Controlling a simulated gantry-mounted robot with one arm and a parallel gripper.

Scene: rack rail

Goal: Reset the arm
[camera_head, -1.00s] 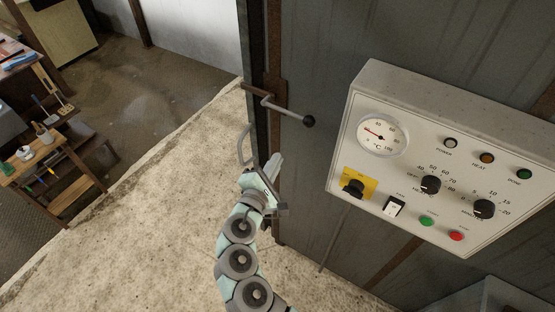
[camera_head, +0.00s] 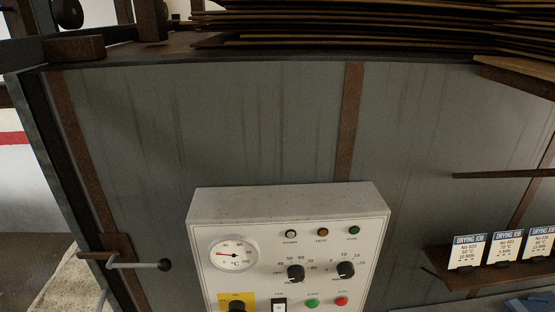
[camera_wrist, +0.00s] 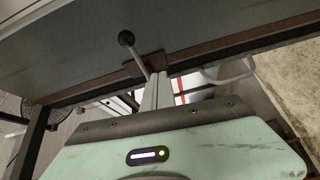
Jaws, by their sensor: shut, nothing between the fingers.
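In the wrist view my gripper (camera_wrist: 155,92) shows past the pale green wrist housing, its fingers together with nothing between them. Behind it is a lever handle with a black ball (camera_wrist: 126,39), apart from or touching the fingers; I cannot tell which. The same lever (camera_head: 140,265) shows at the lower left of the head view, on the grey metal cabinet door edge. My gripper and most of my arm are out of the head view.
A control box (camera_head: 290,200) with a gauge, knobs and buttons sticks out from the grey cabinet wall (camera_head: 260,110). Stacked brown sheets (camera_head: 350,20) lie on top. A shelf with drying job cards (camera_head: 470,252) is at right. A pale hoop handle (camera_wrist: 228,74) is near my gripper.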

